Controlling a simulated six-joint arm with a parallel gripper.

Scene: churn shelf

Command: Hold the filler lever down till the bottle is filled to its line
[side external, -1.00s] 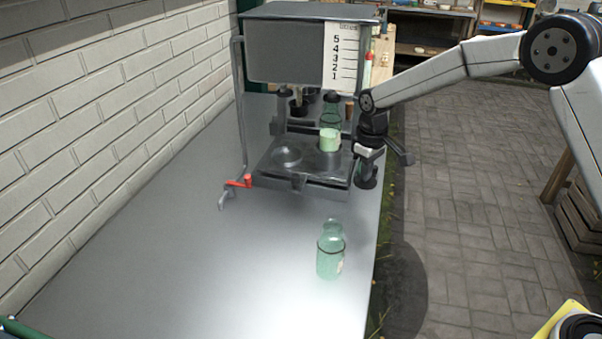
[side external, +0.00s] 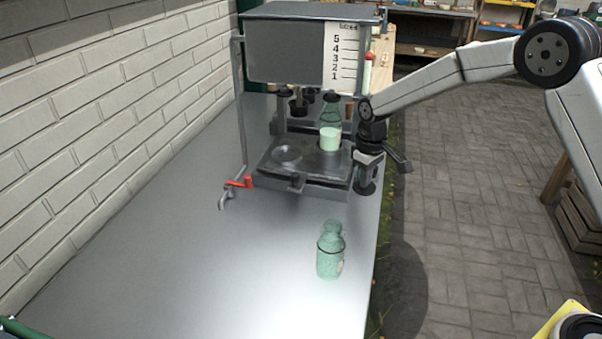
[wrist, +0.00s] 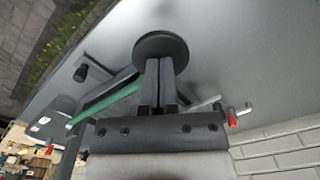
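The bottle (side external: 330,138) stands upright at the right of the filler's platform. Pale green liquid fills its lower part, and the surface looks just below a dark ring around the bottle. My gripper (side external: 367,178) is at the platform's right side, pointing down. In the wrist view my gripper (wrist: 161,85) has its two fingers together, with only a thin gap. Their tips are over a round black disc (wrist: 160,47), which looks like the filler lever's pad. The fingers hide part of it, and I cannot tell how far down the lever is.
The filler tank (side external: 290,52) with a 1 to 5 scale (side external: 342,57) stands above the platform (side external: 300,182). A red-handled tap (side external: 237,184) is at left. The bench's left front is clear.

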